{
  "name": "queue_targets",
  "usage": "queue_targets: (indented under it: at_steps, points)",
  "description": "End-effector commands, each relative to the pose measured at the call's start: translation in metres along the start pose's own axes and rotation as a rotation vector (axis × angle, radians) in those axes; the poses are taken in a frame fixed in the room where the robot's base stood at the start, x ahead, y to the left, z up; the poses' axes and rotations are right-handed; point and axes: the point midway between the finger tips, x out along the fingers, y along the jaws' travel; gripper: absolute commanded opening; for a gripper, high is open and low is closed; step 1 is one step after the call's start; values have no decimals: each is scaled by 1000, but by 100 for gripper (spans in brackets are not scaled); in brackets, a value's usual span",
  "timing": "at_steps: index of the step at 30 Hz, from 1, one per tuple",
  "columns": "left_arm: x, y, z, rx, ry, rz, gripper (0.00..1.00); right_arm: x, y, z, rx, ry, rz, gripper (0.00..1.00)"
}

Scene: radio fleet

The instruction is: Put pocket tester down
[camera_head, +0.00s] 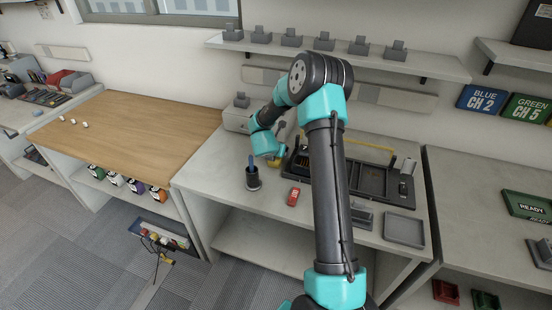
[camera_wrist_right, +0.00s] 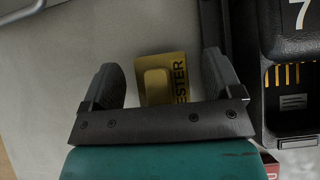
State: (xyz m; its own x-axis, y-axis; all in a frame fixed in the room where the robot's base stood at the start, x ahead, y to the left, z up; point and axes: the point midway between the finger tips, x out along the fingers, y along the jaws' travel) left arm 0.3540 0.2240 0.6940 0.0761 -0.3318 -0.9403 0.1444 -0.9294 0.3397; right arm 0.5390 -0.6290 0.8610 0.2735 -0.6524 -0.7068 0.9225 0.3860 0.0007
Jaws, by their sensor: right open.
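A yellow piece with the lettering "TESTER" (camera_wrist_right: 180,72) lies on the worktop in the right wrist view. A lighter yellow block (camera_wrist_right: 155,84) shows on its left part; I cannot tell whether this is the pocket tester on a marked plate or one single piece. My right gripper (camera_wrist_right: 160,66) is open, with one finger on each side of the yellow piece and a gap to both. In the head view a bit of yellow (camera_head: 274,163) shows under my right gripper (camera_head: 279,159); the fingers are mostly hidden there. My left gripper is not in view.
A black charger tray (camera_head: 371,181) with a yellow bar stands right of the gripper. A red device (camera_head: 293,196) and a dark cup (camera_head: 252,180) with a blue item stand nearer the front edge. A grey tray (camera_head: 404,230) is at the right. The wooden bench top is mostly clear.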

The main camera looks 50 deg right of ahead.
Motion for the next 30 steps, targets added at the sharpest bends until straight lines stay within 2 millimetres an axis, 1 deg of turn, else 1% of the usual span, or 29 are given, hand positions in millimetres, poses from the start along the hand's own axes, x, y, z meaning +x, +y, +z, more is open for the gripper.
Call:
queue_targets:
  at_steps: [12,30]
  points:
    - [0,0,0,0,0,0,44,0,0,0,0,0,0,84]
    - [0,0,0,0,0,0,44,0,0,0,0,0,0,27]
